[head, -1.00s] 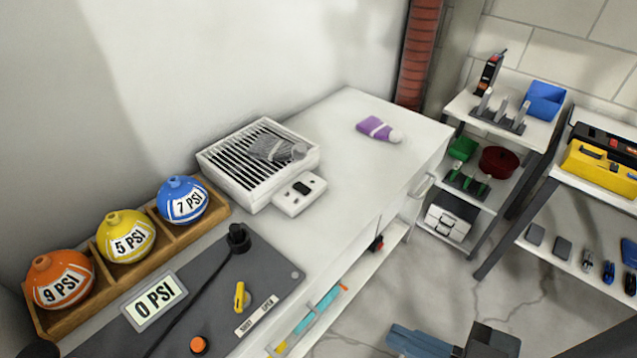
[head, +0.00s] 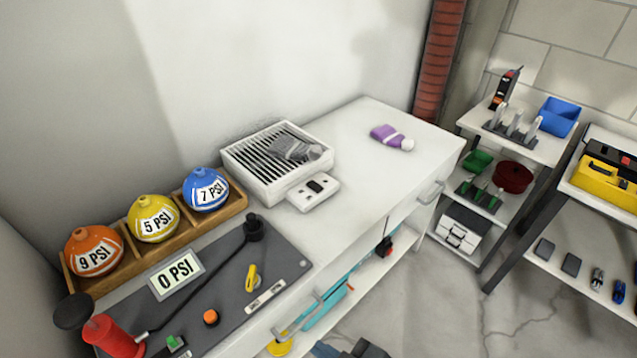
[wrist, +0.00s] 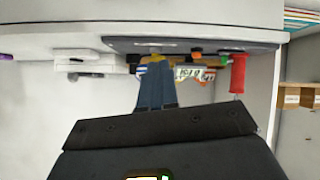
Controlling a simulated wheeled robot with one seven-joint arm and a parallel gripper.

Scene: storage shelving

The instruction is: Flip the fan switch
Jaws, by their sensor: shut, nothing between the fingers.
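The fan is a white slatted box (head: 240,181) on the white counter, with a grey mesh piece lying on its top. A small white panel (head: 300,203) at its front right carries a dark switch (head: 315,187). In the wrist view, which looks upside down, the white box (wrist: 85,55) is left of my fingers. My gripper (wrist: 155,62) shows blue fingers, closed together and empty. It is in front of the counter, apart from the fan. In the head view only a dark and blue part of my arm end shows at the bottom edge; the fingertips are not clear there.
A grey board (head: 228,290) with a yellow lever, an orange button and a red handle (head: 112,337) lies left of the fan. PSI balls stand in a wooden rack (head: 240,205). A purple bottle (head: 388,136) lies on the otherwise clear right end. Shelves stand right.

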